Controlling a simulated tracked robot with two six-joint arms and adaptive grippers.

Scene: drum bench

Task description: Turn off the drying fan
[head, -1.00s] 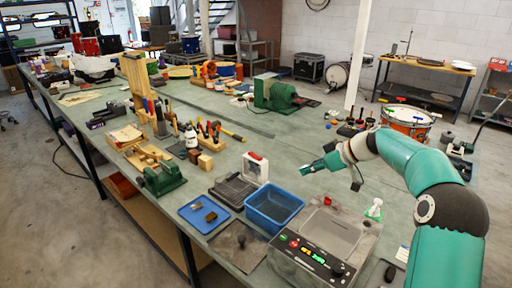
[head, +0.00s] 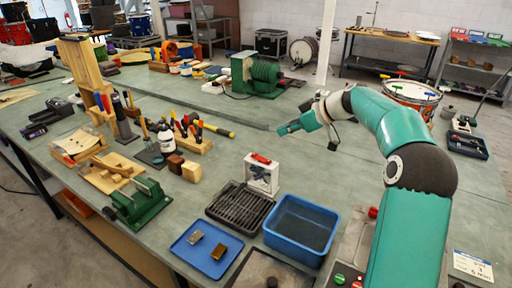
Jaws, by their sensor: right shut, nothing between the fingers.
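A small white box-shaped unit (head: 262,176) with a dark opening and a red piece on top stands on the bench behind the blue tub; it looks like the drying fan. I cannot tell whether it is running or which way its red piece is set. My right gripper (head: 281,131) is shut and empty. It points left, above the bench, and appears beyond the white unit and slightly to its right in the picture, apart from it. My left gripper is not in view.
A blue tub (head: 320,219), a black ribbed tray (head: 229,210) and a blue tray (head: 190,255) sit near the white unit. A green vise (head: 145,207) and a tool rack (head: 190,146) stand to the left. Bare bench (head: 330,172) lies beneath my right arm.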

